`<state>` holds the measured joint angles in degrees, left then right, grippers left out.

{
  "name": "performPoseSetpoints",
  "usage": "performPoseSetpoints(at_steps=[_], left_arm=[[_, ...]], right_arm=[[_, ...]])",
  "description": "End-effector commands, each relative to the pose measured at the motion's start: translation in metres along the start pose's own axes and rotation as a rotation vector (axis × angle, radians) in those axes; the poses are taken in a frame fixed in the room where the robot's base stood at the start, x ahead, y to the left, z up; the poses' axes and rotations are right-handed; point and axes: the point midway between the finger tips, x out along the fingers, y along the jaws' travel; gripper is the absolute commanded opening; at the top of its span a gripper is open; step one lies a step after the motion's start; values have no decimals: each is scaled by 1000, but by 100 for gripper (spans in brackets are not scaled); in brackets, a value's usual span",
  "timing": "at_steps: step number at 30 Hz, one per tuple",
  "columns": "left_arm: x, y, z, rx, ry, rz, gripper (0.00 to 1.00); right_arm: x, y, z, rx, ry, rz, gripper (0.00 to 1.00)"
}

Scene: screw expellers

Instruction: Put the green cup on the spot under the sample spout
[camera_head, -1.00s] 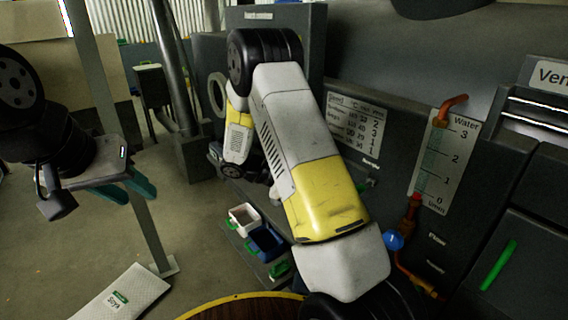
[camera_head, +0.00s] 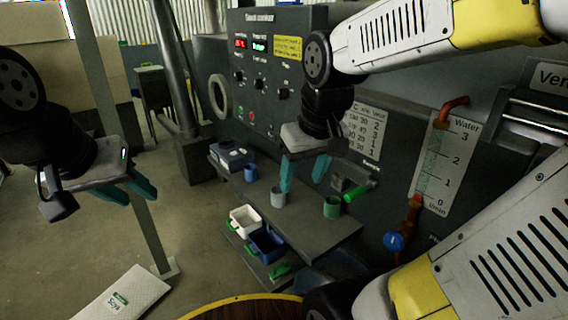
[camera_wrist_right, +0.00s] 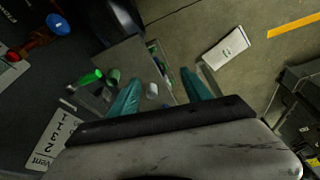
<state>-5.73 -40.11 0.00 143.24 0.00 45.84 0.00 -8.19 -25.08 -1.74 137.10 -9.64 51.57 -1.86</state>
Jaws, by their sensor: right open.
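The green cup (camera_head: 332,207) stands upright on the grey shelf (camera_head: 318,236), close to the sample spout (camera_head: 346,181) with its bright green handle (camera_head: 357,192). I cannot tell whether it is right under the spout. The cup also shows in the right wrist view (camera_wrist_right: 113,75), left of the fingers. My right gripper (camera_head: 304,174) is open and empty, above the shelf, up and left of the green cup. A grey cup (camera_head: 278,198) stands below its fingers. My left gripper (camera_head: 132,193) is open and empty, far left, away from the shelf.
A blue cup (camera_head: 250,173) and a dark box (camera_head: 232,155) stand further back on the shelf. A white bin (camera_head: 244,220) and a blue bin (camera_head: 267,243) sit lower. The control panel (camera_head: 265,75) and water gauge (camera_head: 441,160) are behind.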

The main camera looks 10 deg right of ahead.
Motion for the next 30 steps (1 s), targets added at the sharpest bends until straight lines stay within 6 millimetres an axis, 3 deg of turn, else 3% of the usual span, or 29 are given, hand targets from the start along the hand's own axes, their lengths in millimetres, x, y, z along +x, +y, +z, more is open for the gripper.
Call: performPoseSetpoints(at_steps=[3, 9, 30], left_arm=[[0, 0, 0, 0, 0, 0, 36], [0, 0, 0, 0, 0, 0, 36], [0, 0, 0, 0, 0, 0, 36]], right_arm=[[-20, -12, 7, 79, 124, -44, 57], [-36, -24, 12, 151, 239, -89, 57], [-39, -26, 13, 162, 255, -96, 57]])
